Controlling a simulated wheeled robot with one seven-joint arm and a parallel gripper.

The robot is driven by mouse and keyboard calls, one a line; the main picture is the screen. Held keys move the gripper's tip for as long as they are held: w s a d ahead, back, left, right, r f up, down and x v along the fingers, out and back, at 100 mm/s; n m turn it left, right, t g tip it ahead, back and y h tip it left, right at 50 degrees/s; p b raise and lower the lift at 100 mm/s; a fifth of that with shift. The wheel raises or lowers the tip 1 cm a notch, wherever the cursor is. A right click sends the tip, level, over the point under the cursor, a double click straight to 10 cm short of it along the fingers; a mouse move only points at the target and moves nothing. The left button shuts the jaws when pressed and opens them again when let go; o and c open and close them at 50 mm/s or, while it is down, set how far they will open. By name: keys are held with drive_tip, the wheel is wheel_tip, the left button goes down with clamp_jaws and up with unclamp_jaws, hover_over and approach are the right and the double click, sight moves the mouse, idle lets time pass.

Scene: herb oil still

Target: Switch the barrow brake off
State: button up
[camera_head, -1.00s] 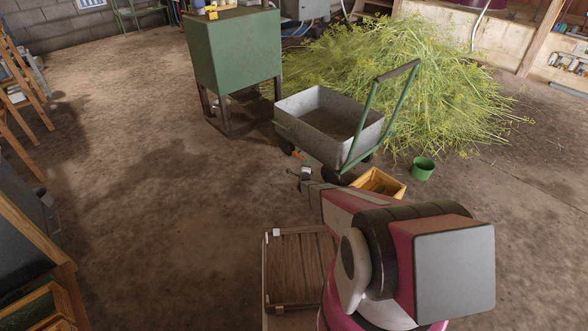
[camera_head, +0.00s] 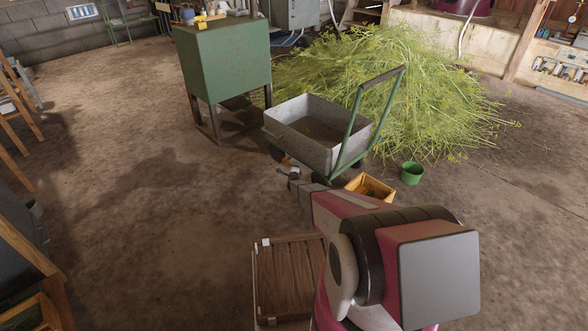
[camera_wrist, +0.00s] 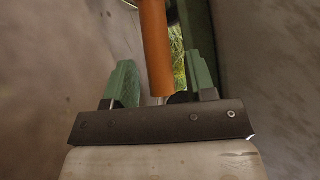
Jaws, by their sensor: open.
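The barrow (camera_head: 318,142) is a grey metal tub on a green frame, with a tall green push handle (camera_head: 372,106) on its right. An orange brake lever (camera_head: 287,161) shows low at its near side, partly hidden by my gripper (camera_head: 290,177). In the wrist view the orange lever (camera_wrist: 155,45) reaches down between the two green fingertips of my gripper (camera_wrist: 163,82). The fingers are open, with a gap visible on both sides of the lever. I cannot tell how deep the lever sits between them. The lever's far end is out of view.
A yellow crate (camera_head: 354,184) and a green bucket (camera_head: 412,172) stand right of my arm. A green cabinet (camera_head: 228,62) stands behind left of the barrow, a heap of cut herbs (camera_head: 425,95) behind it. The floor (camera_head: 130,190) at left is open.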

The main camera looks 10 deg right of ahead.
drive_tip(key=shift+w, duration=0.3)
drive_tip(key=shift+c, duration=0.4)
clamp_jaws()
drive_tip(key=shift+r+n+g, duration=0.5)
drive_tip(key=shift+r+g, duration=0.1)
drive_tip(key=shift+r, duration=0.1)
drive_tip(key=shift+w+r+n+g, duration=0.15)
drive_tip(key=shift+r+n+g, duration=0.6)
drive_tip(key=shift+g, duration=0.25)
drive_tip(key=shift+o, duration=0.4)
unclamp_jaws()
drive_tip(key=shift+r+h, duration=0.1)
drive_tip(key=shift+h, duration=0.2)
